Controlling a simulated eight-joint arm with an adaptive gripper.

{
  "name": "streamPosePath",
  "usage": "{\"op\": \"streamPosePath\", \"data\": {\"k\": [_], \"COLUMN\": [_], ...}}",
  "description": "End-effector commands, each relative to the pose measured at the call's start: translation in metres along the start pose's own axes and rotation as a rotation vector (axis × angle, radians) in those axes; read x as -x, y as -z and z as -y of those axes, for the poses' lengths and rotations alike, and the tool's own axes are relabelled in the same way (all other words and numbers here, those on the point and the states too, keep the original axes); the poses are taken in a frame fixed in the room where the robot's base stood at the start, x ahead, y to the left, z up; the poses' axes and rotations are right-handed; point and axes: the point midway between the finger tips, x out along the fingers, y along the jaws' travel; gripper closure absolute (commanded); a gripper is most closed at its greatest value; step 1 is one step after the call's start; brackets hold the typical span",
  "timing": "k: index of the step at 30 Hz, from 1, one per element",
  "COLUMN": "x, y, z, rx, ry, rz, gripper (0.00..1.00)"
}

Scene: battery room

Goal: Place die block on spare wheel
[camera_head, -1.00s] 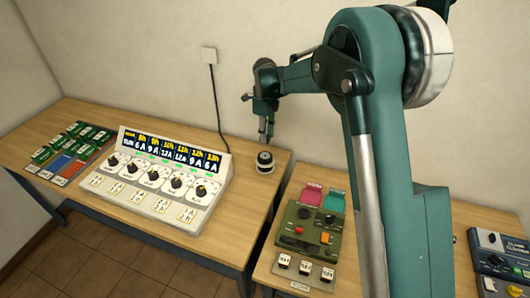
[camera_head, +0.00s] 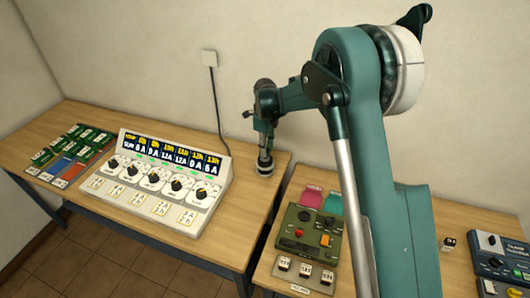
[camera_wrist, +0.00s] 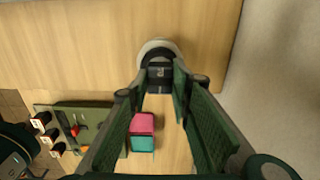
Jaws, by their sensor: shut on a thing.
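The spare wheel (camera_head: 265,170), a small round black-and-white thing, lies on the wooden table right of the large meter console. In the wrist view the wheel (camera_wrist: 158,44) shows as a pale rim around a dark centre, just beyond my fingertips. My gripper (camera_head: 264,152) points down right over it. In the wrist view my gripper (camera_wrist: 158,80) is shut on a small dark block with light marks, which looks like the die block (camera_wrist: 159,73). The block overlaps the wheel's centre in this view. Whether it touches the wheel I cannot tell.
The meter console (camera_head: 160,180) stands left of the wheel, with a dark cable on the wall behind. The green control box (camera_head: 306,232) and pink and teal pieces (camera_wrist: 142,122) lie on the right table. Another small dark block (camera_head: 447,243) lies farther right. Bare wood surrounds the wheel.

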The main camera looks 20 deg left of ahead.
Motion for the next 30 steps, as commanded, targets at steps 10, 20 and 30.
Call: {"op": "streamPosePath", "data": {"k": [10, 20, 30], "x": [-0.021, -0.024, -0.024], "y": [0.000, 0.000, 0.000], "z": [0.000, 0.000, 0.000], "rx": [0.000, 0.000, 0.000], "ry": [0.000, 0.000, 0.000], "rz": [0.000, 0.000, 0.000], "gripper": [0.95, 0.95, 0.64]}}
